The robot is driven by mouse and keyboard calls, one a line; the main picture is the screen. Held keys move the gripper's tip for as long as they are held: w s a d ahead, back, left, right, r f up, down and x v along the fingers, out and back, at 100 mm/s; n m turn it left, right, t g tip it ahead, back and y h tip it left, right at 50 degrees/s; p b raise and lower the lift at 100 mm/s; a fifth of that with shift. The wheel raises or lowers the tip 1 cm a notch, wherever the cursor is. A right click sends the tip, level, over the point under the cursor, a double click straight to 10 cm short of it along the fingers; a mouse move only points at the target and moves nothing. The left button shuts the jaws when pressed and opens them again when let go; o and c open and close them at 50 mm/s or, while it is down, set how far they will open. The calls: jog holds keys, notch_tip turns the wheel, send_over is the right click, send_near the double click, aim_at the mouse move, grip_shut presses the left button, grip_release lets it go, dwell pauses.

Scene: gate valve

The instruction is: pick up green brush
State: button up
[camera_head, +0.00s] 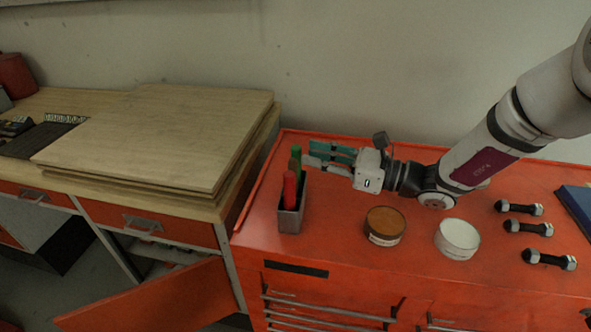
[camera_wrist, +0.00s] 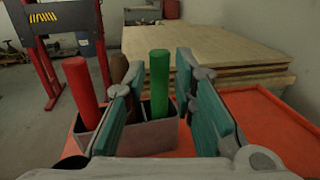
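The green brush (camera_wrist: 159,82) stands upright in a small grey holder (camera_head: 290,219) on the orange cabinet top. It also shows in the head view (camera_head: 296,153), partly behind the other handles. A red handle (camera_wrist: 82,92) and a brown handle (camera_wrist: 120,72) stand beside it, to its left in the wrist view. My gripper (camera_head: 318,155) is level, just right of the holder in the head view, with teal finger pads. In the wrist view my gripper (camera_wrist: 160,88) is open, with the green brush showing between its fingers. I cannot tell whether the pads touch anything.
A brown-topped round dish (camera_head: 384,226) and a white-topped one (camera_head: 457,239) stand on the orange cabinet (camera_head: 340,245). Several dark bolts (camera_head: 527,228) lie at the right. Stacked wooden boards (camera_head: 160,130) lie on the bench at the left, higher than the cabinet top.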

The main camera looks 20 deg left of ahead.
jog(key=a, duration=0.3)
jog(key=shift+a+f, duration=0.1)
jog(key=shift+a, duration=0.15)
grip_shut()
